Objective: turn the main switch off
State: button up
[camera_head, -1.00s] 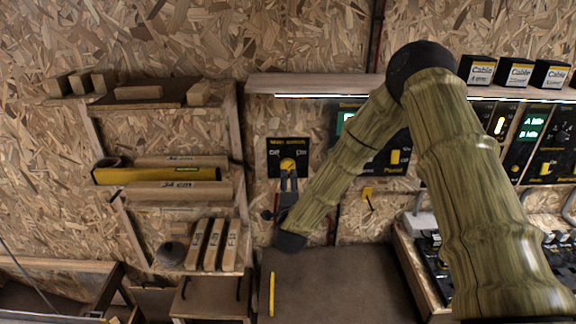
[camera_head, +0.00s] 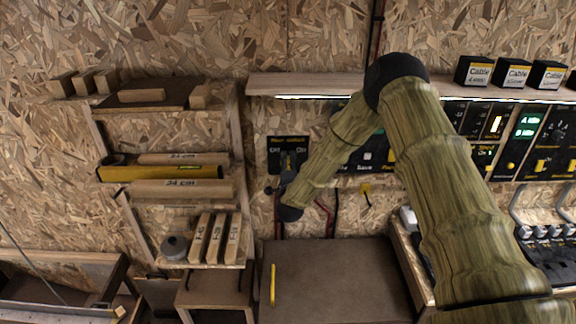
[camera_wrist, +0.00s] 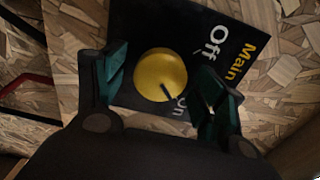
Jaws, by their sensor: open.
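The main switch panel (camera_head: 273,143) is a dark plate on the chipboard wall with Off on its left and On on its right. Its round yellow knob (camera_wrist: 160,72) shows in the wrist view, with the dark pointer mark towards On. My gripper (camera_wrist: 163,80) is open, one green-padded finger on each side of the knob; I cannot tell whether either touches it.
A shelf ledge (camera_head: 300,86) runs above the switch, with lit control panels (camera_head: 525,125) to the right. A rack of wooden blocks (camera_head: 180,188) stands to the left.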

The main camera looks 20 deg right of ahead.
jog(key=c, duration=1)
jog(key=shift+c, duration=0.2)
